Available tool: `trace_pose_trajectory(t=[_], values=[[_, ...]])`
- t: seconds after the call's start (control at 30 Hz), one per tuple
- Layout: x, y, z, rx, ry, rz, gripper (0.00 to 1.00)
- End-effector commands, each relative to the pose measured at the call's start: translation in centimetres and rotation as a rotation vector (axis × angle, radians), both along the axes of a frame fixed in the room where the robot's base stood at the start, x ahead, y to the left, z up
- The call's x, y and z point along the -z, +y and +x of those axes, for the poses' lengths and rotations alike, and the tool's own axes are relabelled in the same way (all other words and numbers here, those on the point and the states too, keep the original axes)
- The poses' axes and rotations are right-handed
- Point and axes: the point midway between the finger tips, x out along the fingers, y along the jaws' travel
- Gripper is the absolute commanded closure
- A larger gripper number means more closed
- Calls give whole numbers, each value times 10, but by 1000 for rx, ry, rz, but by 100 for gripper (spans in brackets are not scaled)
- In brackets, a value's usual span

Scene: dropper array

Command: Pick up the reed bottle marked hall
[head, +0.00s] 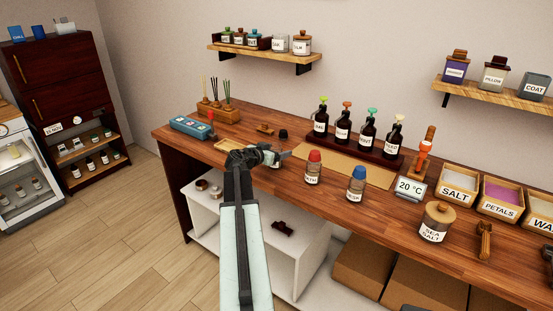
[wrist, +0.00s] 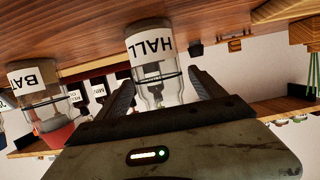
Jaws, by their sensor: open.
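The reed bottle marked HALL (wrist: 150,65) shows upside down in the wrist view, a clear bottle with a white label. My gripper (wrist: 163,88) is open, with one finger on each side of the bottle's clear part; I cannot tell whether either finger touches it. In the head view my gripper (head: 272,154) is over the wooden counter, left of the red-capped bottle. There the hall bottle is mostly hidden behind my gripper, with a bit of white label (head: 277,164) showing below the jaws.
A red-capped bottle (head: 314,168) stands close to the right, and a blue-capped bottle (head: 356,185) farther right. Behind is a rack of brown dropper bottles (head: 343,127). A blue box (head: 191,127) and a wooden reed stand (head: 218,112) are at the left.

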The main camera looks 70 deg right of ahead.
Motion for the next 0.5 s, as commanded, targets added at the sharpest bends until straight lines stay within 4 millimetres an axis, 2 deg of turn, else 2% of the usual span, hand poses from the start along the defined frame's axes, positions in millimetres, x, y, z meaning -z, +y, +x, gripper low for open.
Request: trace_pose_trajectory(t=[0.03, 0.1, 0.33, 0.5], values=[[7, -12, -1, 1, -1, 0, 21], [9, -21, -4, 2, -2, 0, 21], [7, -22, -6, 0, -1, 0, 21], [7, -22, -6, 1, -1, 0, 69]])
